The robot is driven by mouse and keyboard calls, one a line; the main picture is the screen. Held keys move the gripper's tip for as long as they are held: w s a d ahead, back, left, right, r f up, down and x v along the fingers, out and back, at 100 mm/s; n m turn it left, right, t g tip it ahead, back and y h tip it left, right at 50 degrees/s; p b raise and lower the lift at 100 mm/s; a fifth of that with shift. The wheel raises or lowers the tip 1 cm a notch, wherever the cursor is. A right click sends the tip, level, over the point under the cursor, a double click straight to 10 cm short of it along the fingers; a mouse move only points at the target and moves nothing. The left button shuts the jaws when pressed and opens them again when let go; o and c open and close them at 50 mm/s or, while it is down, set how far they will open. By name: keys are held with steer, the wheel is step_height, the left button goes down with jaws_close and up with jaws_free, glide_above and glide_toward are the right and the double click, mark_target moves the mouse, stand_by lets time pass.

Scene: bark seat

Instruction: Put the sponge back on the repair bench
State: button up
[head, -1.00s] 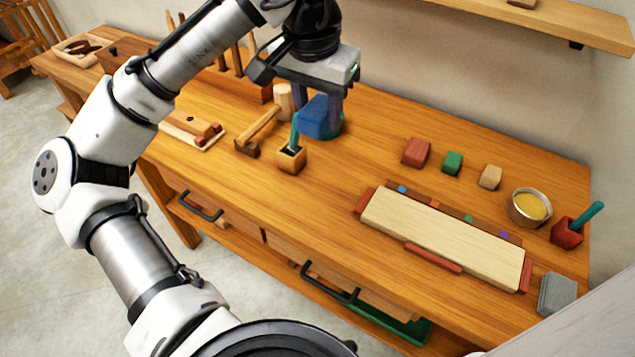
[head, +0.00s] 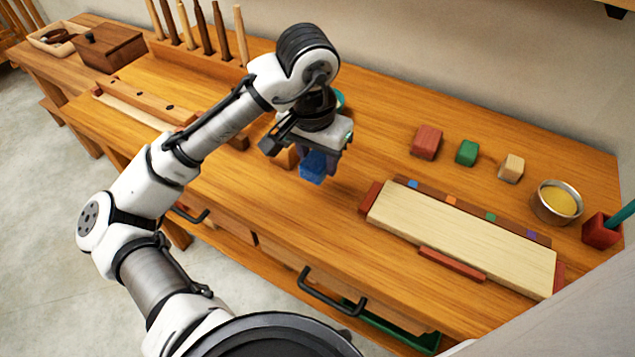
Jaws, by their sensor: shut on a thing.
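The sponge appears to be the blue, block-shaped thing (head: 313,169) in my gripper (head: 319,158). My gripper points down and is shut on it, with the fingers partly covering its top. It is over the front-middle part of the wooden repair bench (head: 272,212), left of the pale board. I cannot tell whether its underside touches the bench top. A small wooden holder (head: 284,157) is partly hidden just behind and left of it. A teal round thing (head: 339,100) shows partly behind my wrist.
A pale board (head: 462,238) with reddish end blocks lies to the right. Red (head: 426,142), green (head: 467,153) and tan (head: 511,168) blocks stand behind it. A metal bowl (head: 557,203) and a red holder (head: 602,231) are at far right. Bare bench lies between gripper and board.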

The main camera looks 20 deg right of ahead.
mark_target(315, 161)
step_height(315, 161, down, 8)
steer(key=shift+r, duration=0.2)
steer(key=shift+f, duration=0.1)
steer(key=o, duration=0.9)
steer(key=r, duration=0.8)
steer(key=a+r, duration=0.1)
steer(key=r, duration=0.3)
steer(key=shift+s+a+r, duration=0.1)
steer(key=shift+s, duration=0.3)
